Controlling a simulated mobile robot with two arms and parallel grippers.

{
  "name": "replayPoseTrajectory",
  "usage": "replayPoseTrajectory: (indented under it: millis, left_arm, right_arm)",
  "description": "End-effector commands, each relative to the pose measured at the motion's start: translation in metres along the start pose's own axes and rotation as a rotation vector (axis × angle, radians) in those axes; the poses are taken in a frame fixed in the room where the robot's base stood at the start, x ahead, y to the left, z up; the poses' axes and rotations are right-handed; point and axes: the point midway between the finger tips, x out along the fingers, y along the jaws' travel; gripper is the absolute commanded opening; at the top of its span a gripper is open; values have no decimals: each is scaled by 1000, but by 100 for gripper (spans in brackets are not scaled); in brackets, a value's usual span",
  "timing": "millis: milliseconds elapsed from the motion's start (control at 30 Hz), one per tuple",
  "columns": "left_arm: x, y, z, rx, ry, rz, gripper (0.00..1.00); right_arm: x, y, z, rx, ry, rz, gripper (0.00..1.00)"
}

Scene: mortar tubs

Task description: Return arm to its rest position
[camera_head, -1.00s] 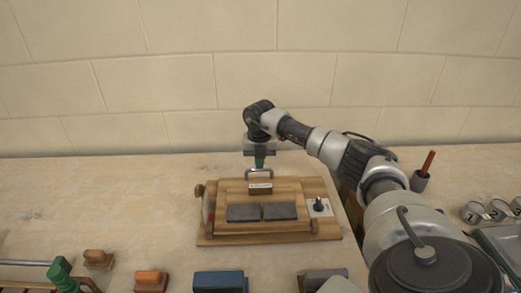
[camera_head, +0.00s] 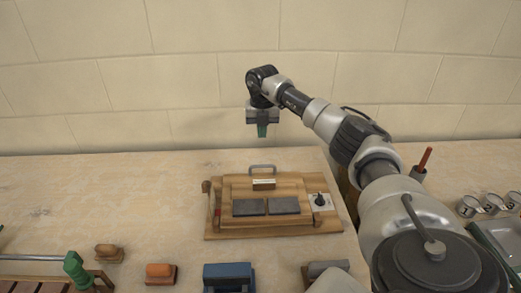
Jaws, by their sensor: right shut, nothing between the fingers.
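My right gripper (camera_head: 262,130) hangs at the end of my right arm (camera_head: 345,135), fingers pointing down. It is shut and empty, raised above the back of the table and in front of the wall. My left gripper is not in view.
Along the front edge stand a blue block (camera_head: 228,273), an orange-topped block (camera_head: 160,270), a brown block (camera_head: 109,253) and a green-handled tool (camera_head: 76,267). Metal cups (camera_head: 468,206) and a holder with a red stick (camera_head: 424,160) stand at right. The table's back left is clear.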

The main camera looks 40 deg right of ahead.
Motion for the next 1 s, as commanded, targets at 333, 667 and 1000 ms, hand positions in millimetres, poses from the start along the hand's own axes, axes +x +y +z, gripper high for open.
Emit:
replayPoseTrajectory:
  millis: [333,667,1000]
  left_arm:
    - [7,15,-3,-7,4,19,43]
    - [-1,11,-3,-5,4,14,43]
    - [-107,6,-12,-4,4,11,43]
  right_arm:
    - [-35,0,21,0,-1,-1,0]
    - [-45,0,22,0,0,-1,0]
    - [-152,1,24,0,0,-1,0]
